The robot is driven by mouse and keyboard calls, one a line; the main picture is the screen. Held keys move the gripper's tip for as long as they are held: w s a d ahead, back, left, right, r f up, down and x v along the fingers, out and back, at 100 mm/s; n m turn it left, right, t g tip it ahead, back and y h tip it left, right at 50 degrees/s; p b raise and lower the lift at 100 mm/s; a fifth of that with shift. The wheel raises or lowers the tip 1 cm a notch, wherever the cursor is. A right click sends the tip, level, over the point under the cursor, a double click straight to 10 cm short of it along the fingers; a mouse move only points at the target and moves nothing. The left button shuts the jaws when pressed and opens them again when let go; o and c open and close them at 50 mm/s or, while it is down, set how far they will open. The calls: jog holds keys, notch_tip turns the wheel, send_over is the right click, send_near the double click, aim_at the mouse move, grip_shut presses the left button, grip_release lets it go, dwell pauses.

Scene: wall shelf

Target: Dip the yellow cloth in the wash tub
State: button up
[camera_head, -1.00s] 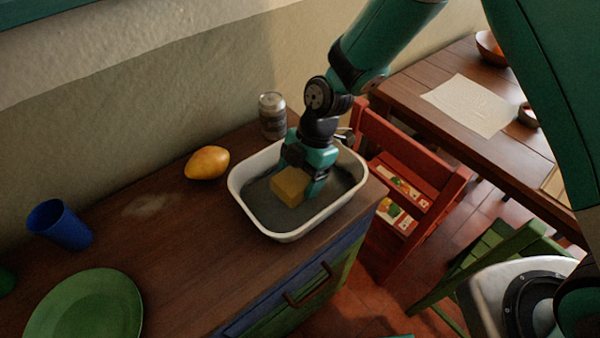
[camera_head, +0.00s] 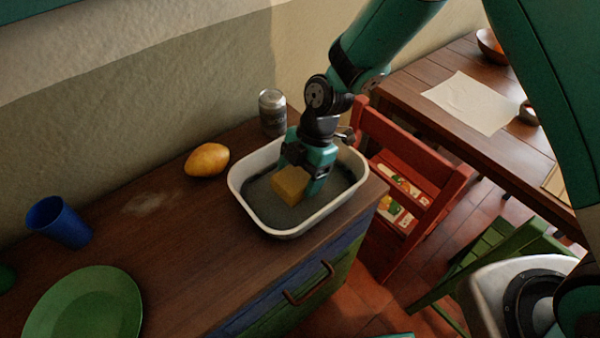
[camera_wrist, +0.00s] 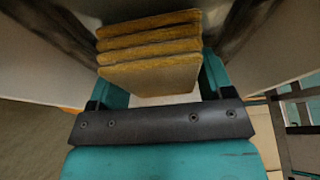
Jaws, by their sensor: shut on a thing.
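The yellow cloth (camera_head: 289,184) is a folded block held between the fingers of my gripper (camera_head: 305,172). In the wrist view the cloth (camera_wrist: 150,55) shows several stacked layers between the teal fingers of my gripper (camera_wrist: 165,85). The wash tub (camera_head: 246,213) is a white rounded basin with dark grey liquid inside, standing on the wooden cabinet top. The gripper and cloth are inside the tub's outline, pointing down. I cannot tell whether the cloth's lower edge touches the liquid.
A yellow fruit (camera_head: 207,160) and a grey can (camera_head: 272,112) stand by the tub. A blue cup (camera_head: 60,223) and green plate (camera_head: 85,308) are at the left. A red chair (camera_head: 410,150) stands to the right. The cabinet top left of the tub is mostly clear.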

aim_at(300, 173)
jog(key=shift+s+f+b, duration=0.1)
jog(key=shift+f+b, duration=0.35)
jog(key=shift+f, duration=0.1)
dwell(1.4)
notch_tip(300, 173, up, 12)
jog(key=p, duration=0.7)
jog(key=shift+f, duration=0.2)
dwell(1.5)
